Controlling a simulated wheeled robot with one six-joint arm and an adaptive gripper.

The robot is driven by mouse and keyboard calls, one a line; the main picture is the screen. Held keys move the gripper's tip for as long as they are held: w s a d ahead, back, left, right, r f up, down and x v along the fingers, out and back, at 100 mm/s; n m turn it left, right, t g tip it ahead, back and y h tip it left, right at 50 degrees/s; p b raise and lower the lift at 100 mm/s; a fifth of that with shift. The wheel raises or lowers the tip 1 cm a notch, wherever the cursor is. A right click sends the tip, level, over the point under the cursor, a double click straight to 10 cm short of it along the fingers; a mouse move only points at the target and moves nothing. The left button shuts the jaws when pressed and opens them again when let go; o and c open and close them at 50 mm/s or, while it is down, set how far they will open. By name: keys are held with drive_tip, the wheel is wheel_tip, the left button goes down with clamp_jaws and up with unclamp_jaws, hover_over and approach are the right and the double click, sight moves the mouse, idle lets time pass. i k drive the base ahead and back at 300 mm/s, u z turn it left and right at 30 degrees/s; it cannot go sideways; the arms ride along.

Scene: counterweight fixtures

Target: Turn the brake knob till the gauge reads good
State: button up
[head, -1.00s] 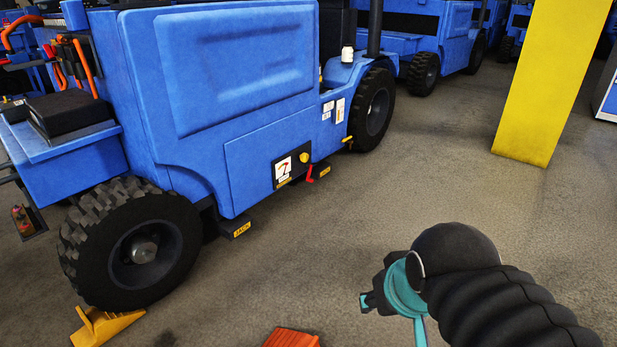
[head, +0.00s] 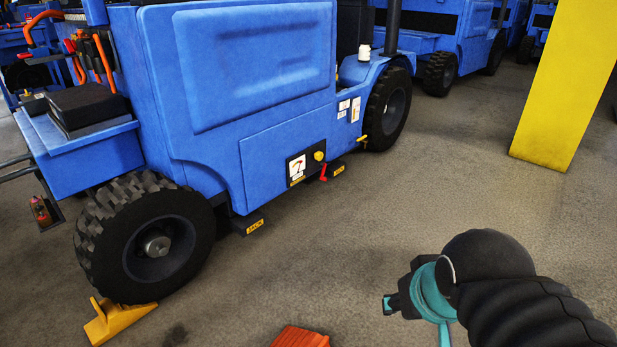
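The gauge (head: 297,168) is a white dial on a dark panel, low on the side of the blue vehicle (head: 280,80). Its needle is too small to read. A round yellow knob (head: 319,156) sits just right of the dial, and a red lever (head: 323,172) hangs below it. I cannot tell for sure which one is the brake knob. My gripper (head: 388,304) is at the lower right, well apart from the panel and over the floor. It is small and partly turned away, so its opening is unclear.
A yellow chock (head: 120,318) touches the front wheel (head: 150,245). An orange block (head: 300,338) lies on the floor at the bottom edge. A yellow pillar (head: 565,85) stands at the upper right. The floor between my arm and the vehicle is clear.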

sight(318, 156)
drive_tip(key=z, duration=1.55)
drive_tip(key=i, duration=1.7)
drive_tip(key=u, duration=2.6)
drive_tip(key=k, duration=0.45)
drive_tip(key=z, duration=0.45)
drive_tip(key=i, duration=1.1)
drive_tip(key=u, duration=0.35)
